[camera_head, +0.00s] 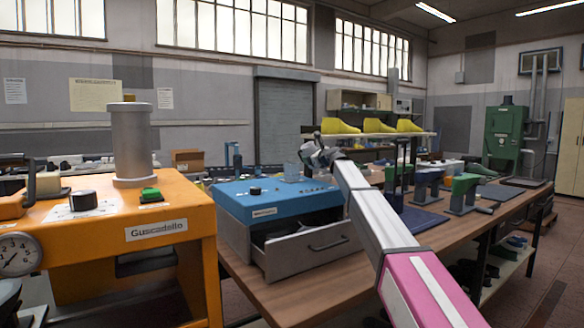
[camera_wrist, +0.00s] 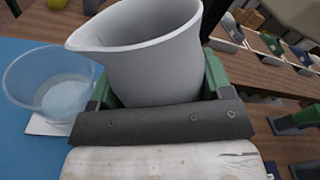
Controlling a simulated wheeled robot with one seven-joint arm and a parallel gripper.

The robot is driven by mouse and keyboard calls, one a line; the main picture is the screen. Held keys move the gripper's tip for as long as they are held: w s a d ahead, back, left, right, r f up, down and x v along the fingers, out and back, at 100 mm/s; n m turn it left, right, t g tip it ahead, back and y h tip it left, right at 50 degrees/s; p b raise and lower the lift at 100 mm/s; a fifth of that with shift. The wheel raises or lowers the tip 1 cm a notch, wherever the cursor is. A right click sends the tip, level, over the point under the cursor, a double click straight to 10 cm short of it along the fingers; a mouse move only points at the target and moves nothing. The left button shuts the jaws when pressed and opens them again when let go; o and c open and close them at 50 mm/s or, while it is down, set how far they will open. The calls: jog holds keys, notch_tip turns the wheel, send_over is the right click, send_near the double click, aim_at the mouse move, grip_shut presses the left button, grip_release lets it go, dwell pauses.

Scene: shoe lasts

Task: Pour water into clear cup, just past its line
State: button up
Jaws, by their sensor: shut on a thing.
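A pale grey jug (camera_wrist: 155,62) with a pouring lip on its left fills the middle of the wrist view. My gripper (camera_wrist: 160,84) is shut on it, with green fingers on both sides. The jug's inside is mostly hidden, and I see no stream at its lip. The clear cup (camera_wrist: 50,88) stands left of the jug on a white sheet over a blue surface. Something pale and watery shows low in the cup; its line cannot be made out. In the head view the cup (camera_head: 291,172) is on the blue machine top, just left of my gripper (camera_head: 318,154).
The blue machine (camera_head: 285,200) has a black knob on top and a grey drawer (camera_head: 310,250) pulled partly open. An orange machine (camera_head: 165,235) with a grey cylinder stands at left. Green and blue shoe-last stands (camera_head: 465,190) occupy the wooden bench at right.

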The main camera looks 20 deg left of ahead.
jog(key=f, duration=0.1)
jog(key=f+m, duration=0.1)
jog(key=f, duration=0.1)
jog(key=shift+w+d+m, duration=0.15)
jog(key=shift+d+m, duration=0.15)
jog(key=shift+w+d+m, duration=0.15)
jog(key=shift+d+m, duration=0.05)
jog(key=shift+m, duration=0.3)
jog(key=shift+w+d+f+m+y, duration=0.1)
jog(key=shift+d+f+m+y, duration=0.1)
jog(key=shift+m, duration=0.45)
jog(key=shift+w+d+f+m+y, duration=0.1)
jog(key=shift+d+m, duration=0.05)
jog(key=shift+m, duration=0.5)
dwell(0.3)
